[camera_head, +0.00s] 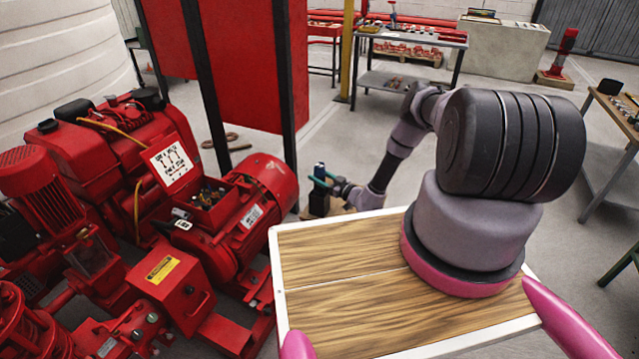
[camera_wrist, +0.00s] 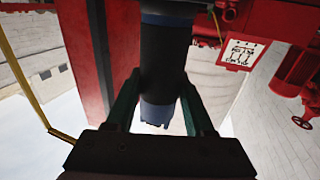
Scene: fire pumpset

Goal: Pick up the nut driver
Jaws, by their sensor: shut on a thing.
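The nut driver shows in the wrist view as a thick black and blue cylinder (camera_wrist: 163,60) between my two green fingers. My gripper (camera_wrist: 158,105) is shut on its sides. In the head view, my gripper (camera_head: 322,182) is at the far end of my arm, beyond the wooden tabletop, beside the red pump unit. The small dark nut driver (camera_head: 319,170) stands roughly upright in its fingers there. Its lower end is hard to make out against a dark shape below, so I cannot tell whether it touches anything.
The red fire pumpset (camera_head: 190,215) fills the left, with a tall red panel (camera_head: 240,60) behind it. A workbench (camera_head: 410,40) with parts stands at the back, and another table (camera_head: 615,115) is at the right.

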